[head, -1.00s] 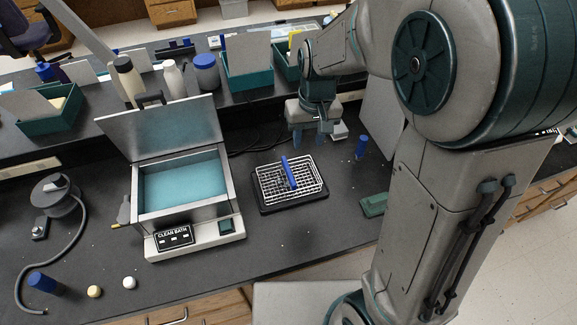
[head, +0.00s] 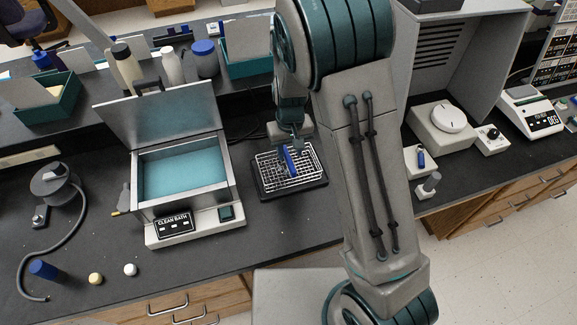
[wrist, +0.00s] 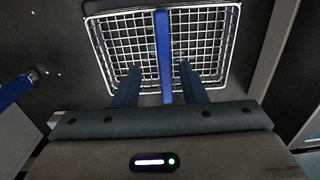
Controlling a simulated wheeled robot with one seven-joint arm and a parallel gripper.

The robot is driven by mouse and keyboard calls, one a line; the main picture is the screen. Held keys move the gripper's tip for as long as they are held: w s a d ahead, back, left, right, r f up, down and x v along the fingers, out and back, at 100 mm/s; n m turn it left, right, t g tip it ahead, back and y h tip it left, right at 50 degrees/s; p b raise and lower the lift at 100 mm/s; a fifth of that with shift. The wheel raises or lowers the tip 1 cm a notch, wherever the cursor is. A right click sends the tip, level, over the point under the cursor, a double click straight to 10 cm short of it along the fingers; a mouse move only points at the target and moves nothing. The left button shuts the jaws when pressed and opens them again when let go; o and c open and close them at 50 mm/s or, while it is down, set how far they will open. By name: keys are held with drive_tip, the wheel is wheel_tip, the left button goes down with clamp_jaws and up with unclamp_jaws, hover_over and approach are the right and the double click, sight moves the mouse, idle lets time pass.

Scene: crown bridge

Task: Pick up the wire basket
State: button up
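The wire basket (head: 306,173) is a white wire grid with a blue bar handle (head: 289,160) across its top. It sits on a black tray (head: 268,194) right of the open bath. In the wrist view the basket (wrist: 110,45) is straight ahead, its blue handle (wrist: 163,50) running up the middle. My gripper (wrist: 159,75) is open, one finger on each side of the handle line with gaps between. In the head view my gripper (head: 297,143) is over the back part of the basket, its fingers partly hidden.
The water bath (head: 186,172), lid raised, stands close left of the basket. A blue-capped bottle (head: 205,57) and teal bins are behind. A balance (head: 532,110) and a grey hood (head: 465,60) stand to the right. The front bench has clear room.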

sight(288, 157)
drive_tip(key=f, duration=0.4)
drive_tip(key=shift+s+a+p, duration=0.25)
drive_tip(key=shift+s+p, duration=0.1)
drive_tip(key=shift+f, duration=0.6)
clamp_jaws()
